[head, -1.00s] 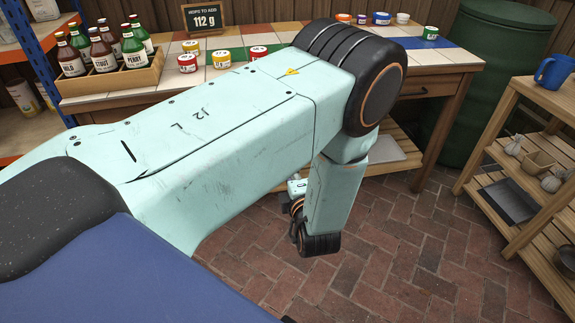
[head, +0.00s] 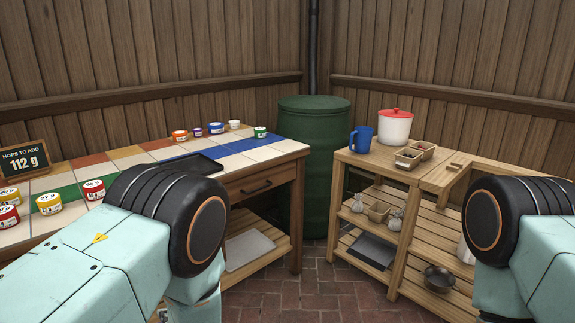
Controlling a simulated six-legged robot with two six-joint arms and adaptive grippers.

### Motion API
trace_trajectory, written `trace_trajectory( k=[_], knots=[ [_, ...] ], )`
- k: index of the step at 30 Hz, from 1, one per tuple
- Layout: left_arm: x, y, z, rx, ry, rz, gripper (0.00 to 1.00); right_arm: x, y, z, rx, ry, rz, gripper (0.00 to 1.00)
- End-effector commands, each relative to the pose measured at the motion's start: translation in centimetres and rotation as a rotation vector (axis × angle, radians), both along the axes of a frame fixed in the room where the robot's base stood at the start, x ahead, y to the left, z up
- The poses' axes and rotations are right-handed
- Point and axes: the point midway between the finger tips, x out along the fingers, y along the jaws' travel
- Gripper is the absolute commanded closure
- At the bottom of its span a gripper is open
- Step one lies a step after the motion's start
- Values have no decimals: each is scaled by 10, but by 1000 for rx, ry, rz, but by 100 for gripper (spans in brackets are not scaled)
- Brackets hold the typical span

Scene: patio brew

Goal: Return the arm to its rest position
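Parts of both my arms show in the head view, the left arm at the lower left and the right arm at the lower right. Each shows a black, round joint at its top and pale green links. The lower part of each arm runs out of the bottom of the picture. Neither gripper can be seen, so what they hold, if anything, is hidden.
A tiled table (head: 288,147) with hop tins, a black tray (head: 192,165) and a "112 g" sign (head: 24,160) stands left. A green barrel (head: 312,190) fills the corner. A wooden shelf unit (head: 375,168) with a blue mug (head: 361,140) and white pot (head: 395,128) stands right.

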Motion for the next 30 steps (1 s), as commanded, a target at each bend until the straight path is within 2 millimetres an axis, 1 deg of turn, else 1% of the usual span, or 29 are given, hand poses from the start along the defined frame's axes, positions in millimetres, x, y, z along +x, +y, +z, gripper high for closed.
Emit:
trace_trajectory(
  k=[1, 5, 8, 11, 14, 15, 17, 18, 21, 24, 25, 30],
  knots=[
    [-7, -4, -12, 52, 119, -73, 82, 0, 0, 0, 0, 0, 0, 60],
    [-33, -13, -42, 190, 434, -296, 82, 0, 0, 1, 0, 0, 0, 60],
    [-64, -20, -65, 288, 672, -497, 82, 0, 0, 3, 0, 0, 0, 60],
    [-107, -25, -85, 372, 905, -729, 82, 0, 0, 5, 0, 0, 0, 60],
    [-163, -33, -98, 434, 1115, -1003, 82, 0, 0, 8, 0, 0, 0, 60],
    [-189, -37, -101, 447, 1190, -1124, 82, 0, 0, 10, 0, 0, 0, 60],
    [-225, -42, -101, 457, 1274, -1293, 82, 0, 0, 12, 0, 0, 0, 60],
    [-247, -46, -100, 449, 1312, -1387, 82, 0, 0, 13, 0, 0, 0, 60],
    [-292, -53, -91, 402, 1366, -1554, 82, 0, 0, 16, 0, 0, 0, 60],
    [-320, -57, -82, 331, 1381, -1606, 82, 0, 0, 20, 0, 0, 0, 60],
    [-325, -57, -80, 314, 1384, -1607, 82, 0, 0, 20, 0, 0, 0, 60],
    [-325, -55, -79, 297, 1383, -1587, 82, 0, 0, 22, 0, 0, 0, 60]
  ],
)
